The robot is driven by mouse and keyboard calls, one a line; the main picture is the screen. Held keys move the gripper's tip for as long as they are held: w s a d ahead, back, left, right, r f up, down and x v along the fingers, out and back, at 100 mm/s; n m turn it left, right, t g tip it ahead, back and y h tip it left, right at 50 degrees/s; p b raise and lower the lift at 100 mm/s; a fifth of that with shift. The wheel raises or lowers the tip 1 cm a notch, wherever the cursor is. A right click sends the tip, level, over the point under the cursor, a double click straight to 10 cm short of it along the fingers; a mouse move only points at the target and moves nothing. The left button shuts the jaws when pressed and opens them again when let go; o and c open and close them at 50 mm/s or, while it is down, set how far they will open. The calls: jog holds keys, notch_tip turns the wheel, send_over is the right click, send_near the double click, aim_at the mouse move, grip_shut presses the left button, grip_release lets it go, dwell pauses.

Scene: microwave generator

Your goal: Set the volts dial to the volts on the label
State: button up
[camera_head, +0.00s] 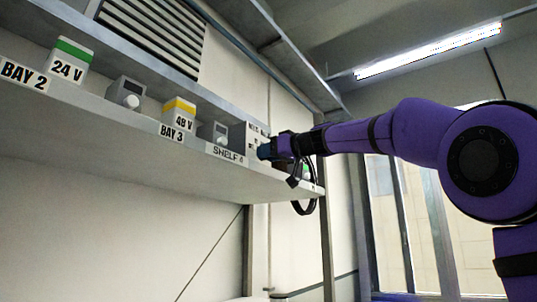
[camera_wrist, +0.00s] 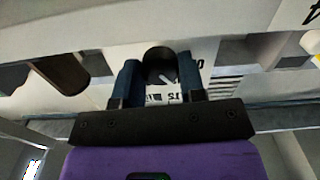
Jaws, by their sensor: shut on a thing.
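A white panel (camera_head: 251,132) with black print stands near the shelf's right end, partly hidden by my gripper (camera_head: 266,151). In the wrist view, the dark round dial (camera_wrist: 159,60) with a pale pointer line sits between the two blue fingers of my gripper (camera_wrist: 160,76). The fingers are shut on the dial, one on each side. The pointer slants in the picture. Print beside the dial is upside down and partly covered; I cannot read its scale. I cannot tell which label gives the volts.
In the wrist view, a dark rounded thing (camera_wrist: 62,73) lies left of my fingers.

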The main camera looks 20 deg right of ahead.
jog(key=shift+m, duration=2.8)
jog(key=o, duration=0.9)
jog(key=v, duration=1)
jog(key=shift+s+d, duration=0.25)
jog(key=shift+s, duration=0.05)
